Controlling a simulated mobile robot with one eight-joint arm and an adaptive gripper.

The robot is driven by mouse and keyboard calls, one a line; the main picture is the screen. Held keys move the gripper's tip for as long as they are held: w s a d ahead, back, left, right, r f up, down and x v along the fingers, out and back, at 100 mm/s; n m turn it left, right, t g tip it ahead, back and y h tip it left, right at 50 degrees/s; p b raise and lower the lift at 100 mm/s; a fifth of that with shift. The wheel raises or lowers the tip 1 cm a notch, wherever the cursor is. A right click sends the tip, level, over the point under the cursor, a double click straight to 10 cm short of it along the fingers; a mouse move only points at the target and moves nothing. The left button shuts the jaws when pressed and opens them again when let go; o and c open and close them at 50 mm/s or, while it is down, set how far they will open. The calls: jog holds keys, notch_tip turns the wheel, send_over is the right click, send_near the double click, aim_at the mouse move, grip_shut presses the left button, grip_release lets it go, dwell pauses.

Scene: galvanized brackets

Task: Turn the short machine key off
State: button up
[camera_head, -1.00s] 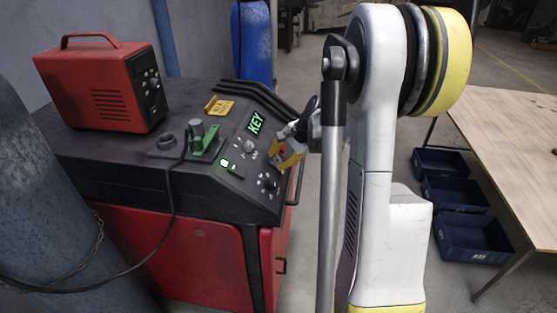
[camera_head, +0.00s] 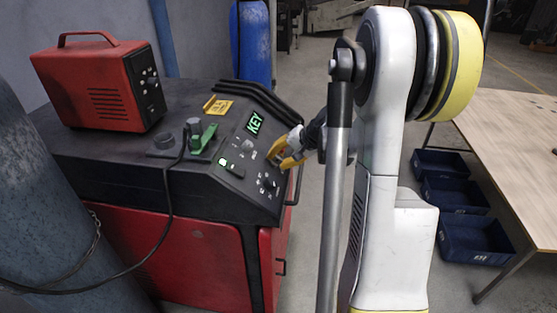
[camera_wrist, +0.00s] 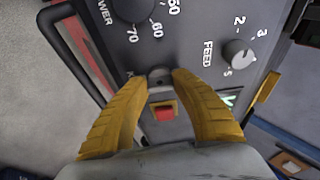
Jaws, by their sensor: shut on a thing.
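A red rocker switch (camera_wrist: 165,112) shows between the fingers.
Near the fingers are the FEED knob (camera_wrist: 238,53) and the large POWER dial (camera_wrist: 133,8). A red unit (camera_head: 100,87) and a green clamp (camera_head: 202,138) sit on the machine top. A wooden table (camera_head: 510,140) stands at right.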

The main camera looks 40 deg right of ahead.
dwell(0.3)
jog(key=o, duration=1.2)
jog(key=shift+s, duration=0.1)
jog(key=v, duration=1.1)
jog(key=shift+s+d+r, duration=0.1)
jog(key=shift+s+r, duration=0.15)
jog(key=shift+r, duration=0.05)
